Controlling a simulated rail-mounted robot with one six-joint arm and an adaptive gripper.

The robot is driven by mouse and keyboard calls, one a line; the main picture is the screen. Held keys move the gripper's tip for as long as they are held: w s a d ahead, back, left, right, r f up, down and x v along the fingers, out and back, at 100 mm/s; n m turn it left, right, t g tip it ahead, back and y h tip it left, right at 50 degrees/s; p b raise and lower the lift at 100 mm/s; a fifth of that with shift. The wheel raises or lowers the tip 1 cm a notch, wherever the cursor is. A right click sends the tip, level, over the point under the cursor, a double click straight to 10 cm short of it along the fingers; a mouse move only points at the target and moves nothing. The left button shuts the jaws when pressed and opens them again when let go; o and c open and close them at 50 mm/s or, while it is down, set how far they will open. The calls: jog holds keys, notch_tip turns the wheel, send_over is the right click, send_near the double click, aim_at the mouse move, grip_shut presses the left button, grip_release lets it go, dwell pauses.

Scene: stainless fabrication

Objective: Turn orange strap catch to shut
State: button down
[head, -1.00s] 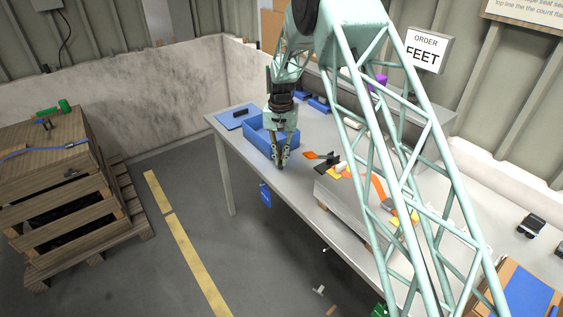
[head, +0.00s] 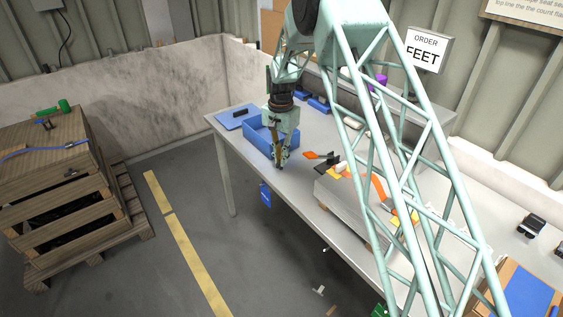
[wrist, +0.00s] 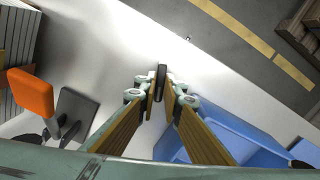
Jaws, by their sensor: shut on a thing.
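My gripper (head: 280,164) points down at the table's front edge, beside the blue bin. In the wrist view my gripper (wrist: 160,88) has its fingertips closed on a small dark upright piece (wrist: 161,72); I cannot tell whether this belongs to the strap catch. An orange paddle-like piece (head: 311,155) lies on the table just right of my gripper, apart from it. In the wrist view an orange block (wrist: 31,92) stands at the left, next to a dark grey plate (wrist: 76,112). An orange strap (head: 378,189) also shows behind my arm's lattice.
The blue bin (head: 258,137) sits close left of my gripper on the grey table (head: 240,148). A grey stack (head: 342,205) stands to the right. A wooden crate (head: 60,205) stands far left.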

jog(key=shift+m, duration=2.1)
jog(key=c, duration=2.6)
grip_release()
jog(key=shift+c, duration=0.2)
jog(key=shift+r, duration=0.1)
jog(key=shift+r+p, duration=1.3)
jog(key=shift+r, duration=2.1)
